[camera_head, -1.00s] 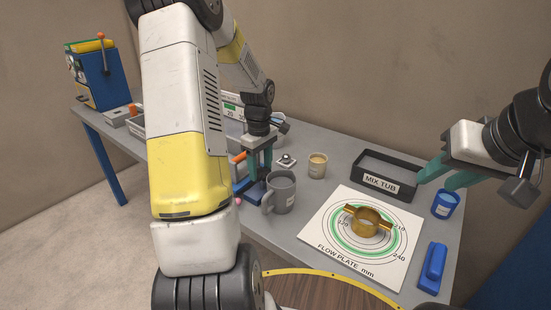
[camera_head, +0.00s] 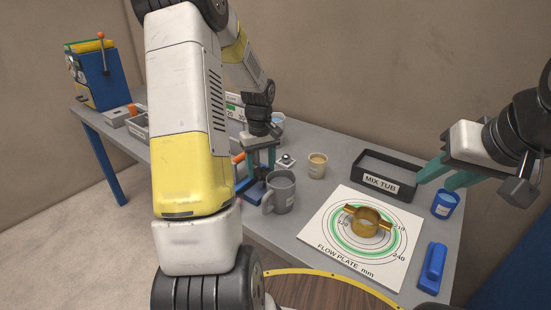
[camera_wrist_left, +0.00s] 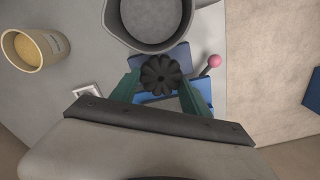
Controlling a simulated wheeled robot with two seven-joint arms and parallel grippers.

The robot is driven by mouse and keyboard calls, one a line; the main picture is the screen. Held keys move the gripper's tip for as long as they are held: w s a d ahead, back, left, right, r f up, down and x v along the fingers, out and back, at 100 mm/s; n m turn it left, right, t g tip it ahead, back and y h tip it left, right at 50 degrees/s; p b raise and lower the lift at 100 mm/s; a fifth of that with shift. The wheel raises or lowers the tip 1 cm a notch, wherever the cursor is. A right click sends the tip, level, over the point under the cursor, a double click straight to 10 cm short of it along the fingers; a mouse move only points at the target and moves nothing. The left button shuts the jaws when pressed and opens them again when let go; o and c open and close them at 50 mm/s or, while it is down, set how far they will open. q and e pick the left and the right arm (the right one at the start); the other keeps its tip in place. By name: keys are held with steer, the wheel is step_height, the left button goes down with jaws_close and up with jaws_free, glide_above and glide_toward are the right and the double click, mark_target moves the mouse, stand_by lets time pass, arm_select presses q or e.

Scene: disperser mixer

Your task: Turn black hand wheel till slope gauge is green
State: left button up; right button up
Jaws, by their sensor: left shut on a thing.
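The black hand wheel (camera_wrist_left: 160,75) is lobed and sits between the teal fingers of my left gripper (camera_wrist_left: 161,92) in the left wrist view. The fingers are shut on it. In the head view my left gripper (camera_head: 261,160) points down at the wheel (camera_head: 261,173), just behind the grey mug. A panel with a green band and numbers (camera_head: 234,107) is partly hidden behind my left arm. I cannot tell whether it is the slope gauge, and no pointer can be read. My right gripper (camera_head: 445,178) is open and empty above the table's right side.
A grey mug (camera_head: 282,191) stands close to the left gripper; it also shows in the wrist view (camera_wrist_left: 150,20). A tan cup (camera_head: 317,165), the mix tub (camera_head: 378,181) and a flow plate (camera_head: 322,249) with a brass ring (camera_head: 366,222) lie to the right. A pink-knobbed lever (camera_wrist_left: 213,62) is beside the wheel.

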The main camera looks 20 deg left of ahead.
arm_select(q)
steer(key=m, duration=0.4)
steer(key=shift+w+d+m, duration=0.1)
steer(key=shift+d+m, duration=0.05)
steer(key=shift+m, duration=2.15)
steer(key=o, duration=1.4)
steer(key=shift+c, duration=0.2)
